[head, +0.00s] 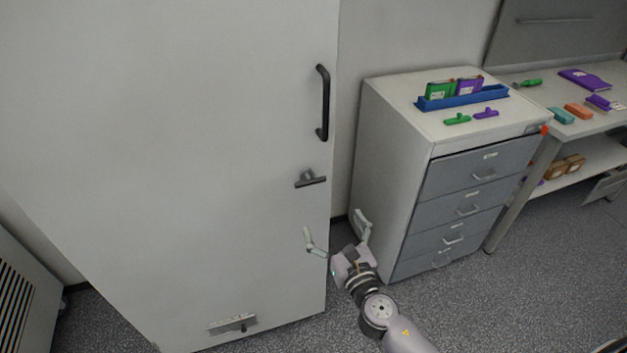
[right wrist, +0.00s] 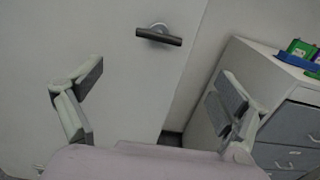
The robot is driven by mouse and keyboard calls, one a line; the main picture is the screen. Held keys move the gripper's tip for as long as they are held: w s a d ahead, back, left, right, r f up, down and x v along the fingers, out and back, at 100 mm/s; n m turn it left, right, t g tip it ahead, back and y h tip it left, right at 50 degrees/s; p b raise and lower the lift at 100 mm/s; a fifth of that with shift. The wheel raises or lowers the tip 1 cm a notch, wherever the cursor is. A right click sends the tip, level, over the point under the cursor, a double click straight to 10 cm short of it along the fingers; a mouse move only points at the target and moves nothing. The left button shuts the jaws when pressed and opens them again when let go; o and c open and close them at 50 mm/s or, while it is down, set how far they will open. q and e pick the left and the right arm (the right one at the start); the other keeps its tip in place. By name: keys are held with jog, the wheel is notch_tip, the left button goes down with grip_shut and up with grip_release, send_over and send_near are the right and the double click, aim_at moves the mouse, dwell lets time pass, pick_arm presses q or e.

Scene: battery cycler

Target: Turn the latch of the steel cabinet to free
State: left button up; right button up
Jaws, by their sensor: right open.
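The steel cabinet (head: 200,130) is a tall light-grey door face filling the left of the head view. Its latch (head: 311,179) is a small dark lever on a round base, lying roughly horizontal near the door's right edge, below a black bar handle (head: 323,103). The latch also shows in the right wrist view (right wrist: 159,36), at the top middle. My right gripper (head: 335,228) is open and empty, below and slightly right of the latch, apart from it. My left gripper is not in view.
A grey drawer unit (head: 395,150) stands right of the cabinet, close to my right gripper. On it are a blue tray (head: 462,98) and green and purple clips. A workbench (head: 585,125) stands farther right. A small labelled fitting (head: 232,323) sits low on the cabinet. Floor in front is clear.

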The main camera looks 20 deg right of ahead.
aim_at(311, 180)
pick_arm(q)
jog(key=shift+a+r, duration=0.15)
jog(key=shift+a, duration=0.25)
pick_arm(e)
jog(key=w, duration=1.5)
jog(key=shift+w+a, duration=0.25)
jog(key=shift+a, duration=0.1)
jog(key=c, duration=1.2)
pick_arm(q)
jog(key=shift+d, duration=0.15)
